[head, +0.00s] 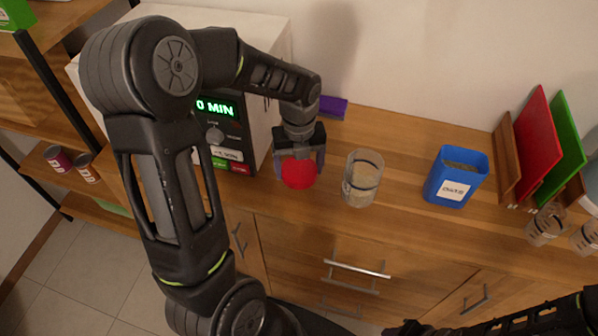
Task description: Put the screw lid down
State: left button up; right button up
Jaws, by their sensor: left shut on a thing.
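The screw lid (299,173) is round and red. My left gripper (298,163) is shut on it, with its fingers at the lid's left and right sides. The lid is in front of the microwave's right side, over or close to the counter's front part; I cannot tell whether it touches the wood. A clear glass jar (362,178) with pale contents stands open, upright, just right of the lid and apart from it. Only part of my right arm shows at the bottom right; its fingertips cannot be made out.
A microwave (215,135) with a green display stands left of the lid. A blue container (456,177) with a white label stands right of the jar. Red and green boards (537,145) stand in a rack farther right. A purple item (332,107) lies behind. Counter (405,190) shows bare between jar and container.

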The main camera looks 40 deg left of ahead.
aim_at(299, 168)
pick_arm(q)
jog(key=shift+f, duration=1.25)
jog(key=shift+f, duration=0.1)
jog(key=shift+f, duration=0.15)
jog(key=o, duration=1.3)
jog(key=shift+c, duration=0.2)
notch_tip(299, 168, up, 12)
jog(key=shift+r+b, duration=0.25)
jog(key=shift+b, duration=0.25)
